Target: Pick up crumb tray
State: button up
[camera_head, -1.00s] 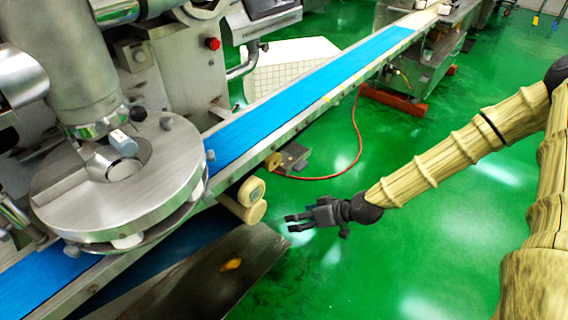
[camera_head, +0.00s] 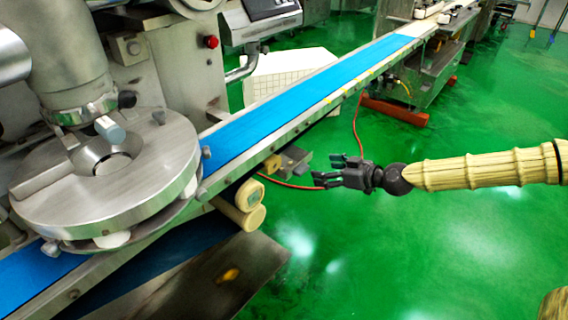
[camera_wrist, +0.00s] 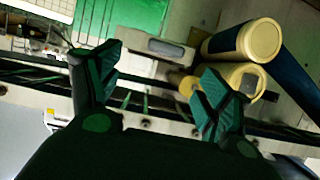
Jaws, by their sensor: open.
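My gripper (camera_head: 327,172) is open and empty, in the air over the green floor to the right of the conveyor. Its two fingers stand apart in the wrist view (camera_wrist: 162,68). A small grey metal piece (camera_head: 292,161) juts out from under the conveyor edge, left of my fingertips and apart from them. The wrist view shows a grey slotted piece (camera_wrist: 158,47) beyond the fingers. A flat metal sheet with an orange patch (camera_head: 190,292) lies low at the bottom, left of my gripper. I cannot tell for sure which piece is the crumb tray.
The blue conveyor belt (camera_head: 300,106) runs diagonally to the back right. Two cream rollers (camera_head: 245,205) stick out below its edge and show close in the wrist view (camera_wrist: 249,41). A round steel table (camera_head: 105,180) stands left. A red hose (camera_head: 357,125) lies behind. Green floor is clear at right.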

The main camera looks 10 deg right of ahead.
aim_at(304, 169)
jog(key=shift+x, duration=1.9)
jog(key=shift+s+f+b+x, duration=0.15)
jog(key=shift+b+x, duration=0.2)
jog(key=shift+x, duration=0.9)
jog(key=shift+s+f+b+x, duration=0.15)
jog(key=shift+b+x, duration=0.2)
jog(key=shift+x, duration=0.9)
jog(key=shift+a, duration=0.25)
jog(key=c, duration=1.2)
